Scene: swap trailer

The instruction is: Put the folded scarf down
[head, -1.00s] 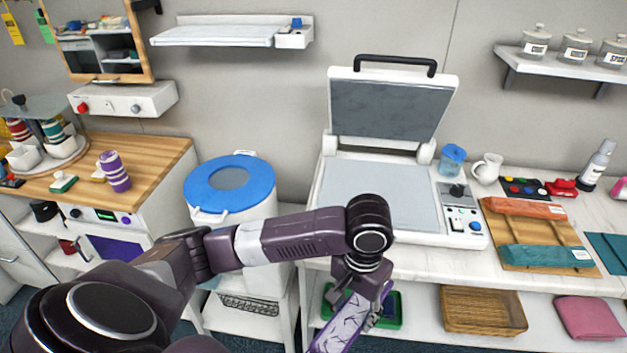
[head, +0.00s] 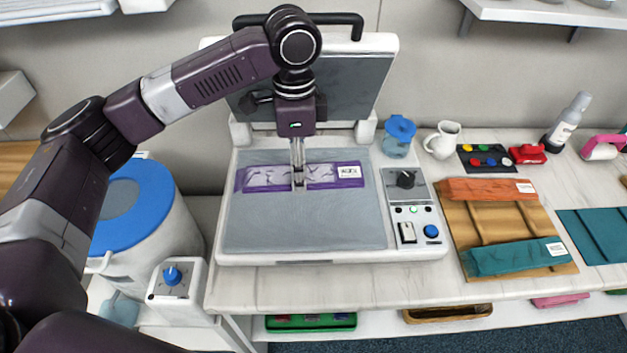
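The folded scarf (head: 262,177) is a flat purple strip with a pale pattern and a white label at its right end. It lies level across the grey lower plate (head: 300,225) of the open press, toward the back. My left gripper (head: 298,178) points straight down at the scarf's middle. Its fingers look closed across the strip's width, and they partly hide it. I cannot tell whether the scarf rests fully on the plate or hovers just above it. My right gripper is not in view.
The raised press lid (head: 352,88) stands close behind my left gripper. A control panel (head: 413,215) is right of the plate. Orange (head: 485,189) and teal (head: 510,257) folded strips lie on a wooden board further right. A blue-lidded bin (head: 150,245) stands left.

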